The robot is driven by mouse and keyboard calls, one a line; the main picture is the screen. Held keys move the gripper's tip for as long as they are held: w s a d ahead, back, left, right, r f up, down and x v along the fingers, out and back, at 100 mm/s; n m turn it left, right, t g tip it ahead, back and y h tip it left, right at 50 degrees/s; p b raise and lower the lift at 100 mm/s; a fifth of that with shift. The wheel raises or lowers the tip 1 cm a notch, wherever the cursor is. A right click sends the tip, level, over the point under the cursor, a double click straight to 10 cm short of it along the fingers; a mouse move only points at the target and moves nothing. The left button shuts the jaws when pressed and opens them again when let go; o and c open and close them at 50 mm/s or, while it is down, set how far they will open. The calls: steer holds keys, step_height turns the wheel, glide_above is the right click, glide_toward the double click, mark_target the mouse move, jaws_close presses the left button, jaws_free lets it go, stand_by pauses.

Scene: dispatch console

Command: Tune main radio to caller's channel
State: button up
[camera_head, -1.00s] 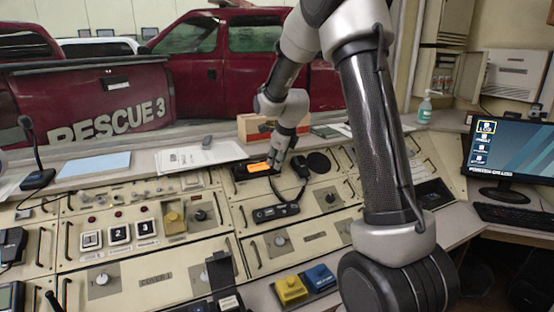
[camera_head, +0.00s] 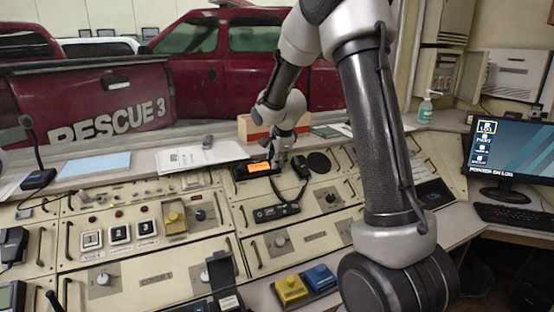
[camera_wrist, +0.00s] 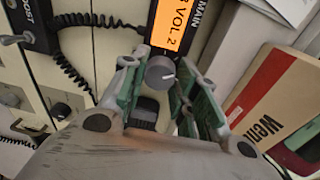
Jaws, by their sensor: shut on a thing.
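The main radio (camera_head: 241,172) is a black box with an orange display (camera_head: 259,168) at the back of the console. In the wrist view its display (camera_wrist: 168,28) is partly cut off and reads "VOL 2" on one line. My gripper (camera_head: 277,162) is at the right end of the radio. In the wrist view my gripper (camera_wrist: 160,72) has its green-lined fingers on either side of the knob, shut on it. The knob is hidden in the head view.
A monitor (camera_head: 510,152) stands at the right. Switches and knobs cover the console.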

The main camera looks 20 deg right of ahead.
steer(key=shift+n, duration=0.5)
steer(key=o, duration=1)
steer(key=shift+r, duration=0.1)
steer(key=v, duration=1.1)
steer(key=shift+s+a+r, duration=0.1)
steer(key=shift+s+r, duration=0.2)
steer(key=shift+o, duration=0.2)
